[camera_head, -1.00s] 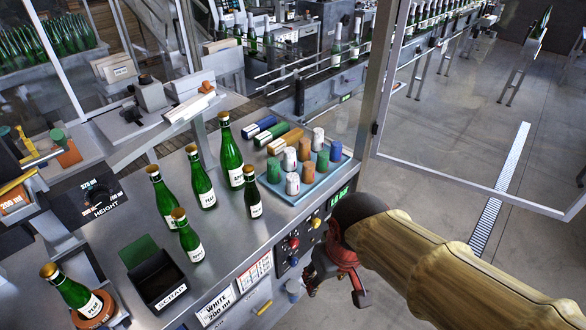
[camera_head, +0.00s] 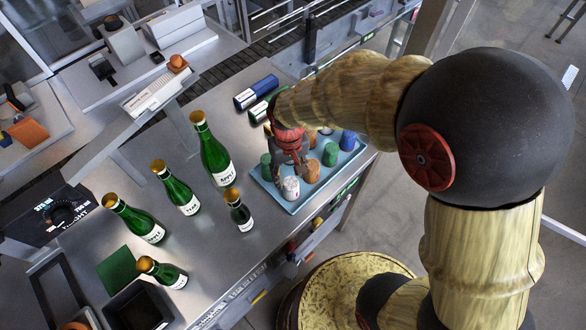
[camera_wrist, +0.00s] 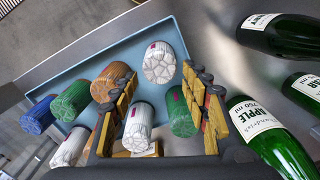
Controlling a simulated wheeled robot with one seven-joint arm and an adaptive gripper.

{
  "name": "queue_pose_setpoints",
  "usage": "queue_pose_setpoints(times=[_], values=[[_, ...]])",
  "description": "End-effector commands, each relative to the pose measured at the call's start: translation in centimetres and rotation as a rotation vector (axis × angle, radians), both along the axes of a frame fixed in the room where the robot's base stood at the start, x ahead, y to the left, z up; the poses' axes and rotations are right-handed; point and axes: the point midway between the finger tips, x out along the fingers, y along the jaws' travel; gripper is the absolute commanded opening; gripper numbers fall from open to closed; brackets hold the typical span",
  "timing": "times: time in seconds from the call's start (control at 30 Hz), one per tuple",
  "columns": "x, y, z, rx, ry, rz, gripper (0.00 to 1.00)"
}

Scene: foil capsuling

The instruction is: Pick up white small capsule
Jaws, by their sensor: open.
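Several foil capsules stand on a light blue tray (camera_head: 327,187). A white capsule (camera_head: 290,188) stands at the tray's front corner. In the wrist view this white capsule (camera_wrist: 158,62) lies just past my fingertips, lined up with the gap between them. A second white capsule (camera_wrist: 138,128) shows between the fingers, and a third (camera_wrist: 70,147) is at lower left. My gripper (camera_head: 291,158) is above the tray, fingers pointing down, open and empty. In the wrist view the yellow-padded fingers of my gripper (camera_wrist: 158,78) are spread apart. I cannot tell whether they touch any capsule.
A green capsule (camera_wrist: 180,110) is close beside the right finger, and an orange one (camera_wrist: 112,80) is by the left. Green bottles (camera_head: 212,148) stand left of the tray, including a small one (camera_head: 238,210) nearby. Blue and green rolls (camera_head: 256,92) lie behind.

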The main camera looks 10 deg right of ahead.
Motion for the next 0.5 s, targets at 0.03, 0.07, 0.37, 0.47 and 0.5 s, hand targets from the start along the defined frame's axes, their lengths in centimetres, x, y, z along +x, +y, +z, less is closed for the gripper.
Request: queue_pose_setpoints(times=[0.03,0.07,0.37,0.47,0.5], values=[[0.2,0.1,-0.1,0.002,-0.007,-0.006,0.46],[0.3,0.1,-0.3,0.003,-0.010,-0.009,0.46],[0.2,0.0,-3.2,0.003,-0.011,-0.013,0.46],[0.1,-0.1,-4.6,0.003,-0.009,-0.014,0.46],[0.1,-0.1,-5.2,0.003,-0.009,-0.014,0.46]])
